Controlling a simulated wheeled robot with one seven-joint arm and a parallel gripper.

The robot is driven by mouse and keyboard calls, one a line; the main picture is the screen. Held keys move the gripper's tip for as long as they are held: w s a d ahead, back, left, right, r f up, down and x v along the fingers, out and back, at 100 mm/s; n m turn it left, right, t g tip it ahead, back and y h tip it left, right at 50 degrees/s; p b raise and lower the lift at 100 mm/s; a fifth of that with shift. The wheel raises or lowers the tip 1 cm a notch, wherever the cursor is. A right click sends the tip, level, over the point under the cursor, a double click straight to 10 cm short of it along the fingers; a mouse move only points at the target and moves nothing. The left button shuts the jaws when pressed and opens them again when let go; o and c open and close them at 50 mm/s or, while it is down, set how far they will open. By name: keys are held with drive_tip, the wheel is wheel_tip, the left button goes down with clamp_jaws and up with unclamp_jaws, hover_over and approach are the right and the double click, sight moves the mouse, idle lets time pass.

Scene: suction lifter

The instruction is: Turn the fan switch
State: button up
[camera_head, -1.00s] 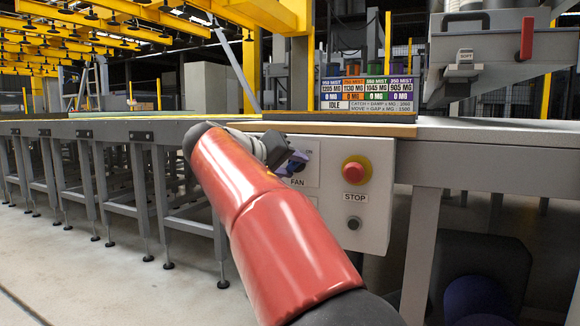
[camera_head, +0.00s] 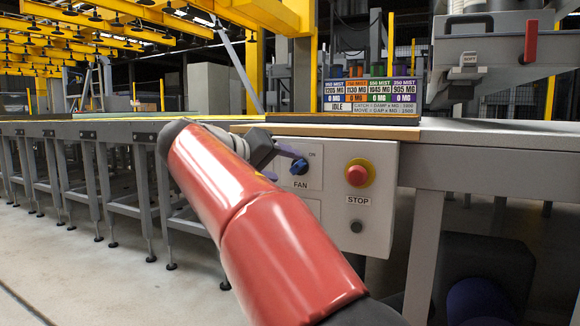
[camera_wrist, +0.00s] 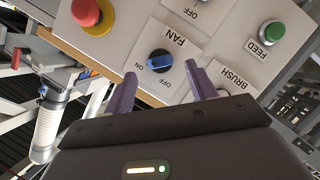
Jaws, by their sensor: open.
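The fan switch is a blue knob on a black round base (camera_head: 299,167), set in a plate above the FAN label on the grey control box. My gripper (camera_wrist: 160,70) is open, with one purple finger on each side of the knob in the picture. In the head view my gripper (camera_head: 284,157) is just left of the knob and apart from it.
The red STOP button (camera_head: 357,174) on its yellow ring is right of the switch, with a dark button (camera_head: 356,226) below it. The wrist view also shows a green FEED button (camera_wrist: 271,33) and a BRUSH label (camera_wrist: 231,78).

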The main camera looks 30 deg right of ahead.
drive_tip(key=v, duration=0.3)
idle(0.5)
drive_tip(key=s+a+f+n+y, duration=0.2)
drive_tip(key=s+a+f+y, duration=0.15)
drive_tip(key=s+f, duration=0.6)
drive_tip(key=s+a+f+n+y, duration=0.15)
drive_tip(key=s+f+y, duration=0.4)
drive_tip(key=f, duration=0.65)
drive_tip(key=s+a+f+n+y, duration=0.1)
drive_tip(key=s+a+f+y, duration=0.25)
drive_tip(key=s+f, duration=0.65)
wheel_tip(320, 180, up, 10)
drive_tip(key=y+p, duration=0.1)
drive_tip(key=p, duration=1.2)
drive_tip(key=shift+w+a, duration=0.2)
drive_tip(key=shift+w, duration=0.1)
drive_tip(key=shift+r, duration=0.1)
